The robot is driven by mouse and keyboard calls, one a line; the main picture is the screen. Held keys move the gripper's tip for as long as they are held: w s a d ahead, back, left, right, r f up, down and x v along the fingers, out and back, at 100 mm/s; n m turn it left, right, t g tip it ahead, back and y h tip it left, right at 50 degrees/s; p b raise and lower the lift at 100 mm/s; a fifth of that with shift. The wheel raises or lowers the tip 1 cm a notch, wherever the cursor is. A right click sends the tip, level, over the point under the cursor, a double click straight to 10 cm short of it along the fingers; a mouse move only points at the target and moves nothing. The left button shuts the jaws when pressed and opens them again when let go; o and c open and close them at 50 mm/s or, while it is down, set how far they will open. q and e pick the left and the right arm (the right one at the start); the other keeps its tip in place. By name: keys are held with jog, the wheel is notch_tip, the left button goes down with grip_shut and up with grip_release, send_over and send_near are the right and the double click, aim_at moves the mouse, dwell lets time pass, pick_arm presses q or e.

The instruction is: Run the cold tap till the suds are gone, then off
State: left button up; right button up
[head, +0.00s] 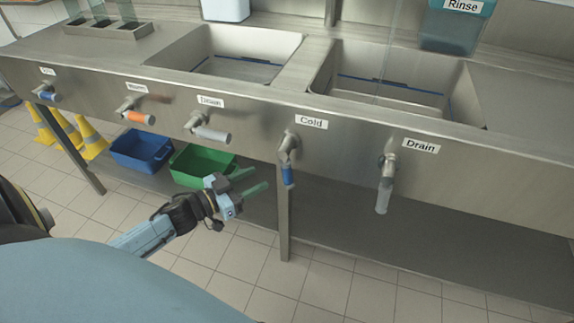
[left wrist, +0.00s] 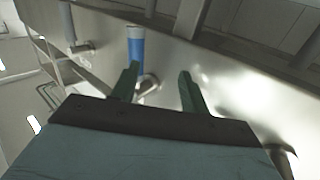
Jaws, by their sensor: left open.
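The cold tap's lever (head: 288,172) has a blue grip and hangs down from the sink front under the "Cold" label (head: 311,122). Its blue grip also shows in the left wrist view (left wrist: 136,45), beyond the fingertips and nearer the left finger. My left gripper (head: 258,178) is open and empty, to the left of the blue grip and apart from it. Its two green fingers also show in the left wrist view (left wrist: 159,70). The right basin (head: 400,95) has a dark blue line along its walls; I cannot make out suds. My right gripper is out of view.
A drain lever (head: 384,185) with a pale grip hangs to the right. Other levers, one with an orange grip (head: 137,117), stick out at left. A sink leg (head: 284,220) stands below the cold lever. Blue (head: 142,150) and green (head: 200,166) crates sit underneath.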

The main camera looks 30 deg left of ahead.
aim_at(287, 171)
pick_arm(q)
jog(key=s+a+r+m+g+h+p, duration=0.1)
jog(key=s+a+r+m+g+h, duration=0.15)
jog(key=h, duration=0.35)
jog(key=shift+m+g, duration=0.35)
jog(key=x, duration=0.4)
jog(key=b+x, duration=0.1)
jog(key=x, duration=0.2)
jog(key=f+b+x, duration=0.1)
jog(key=x, duration=0.3)
jog(key=shift+w+d, duration=0.1)
jog(key=shift+d, duration=0.3)
jog(key=shift+w+d+b, duration=0.3)
jog(key=shift+w+d, duration=0.05)
jog(key=shift+d, duration=0.05)
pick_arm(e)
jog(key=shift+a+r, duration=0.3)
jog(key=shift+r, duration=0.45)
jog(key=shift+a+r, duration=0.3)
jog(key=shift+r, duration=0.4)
pick_arm(q)
grip_shut()
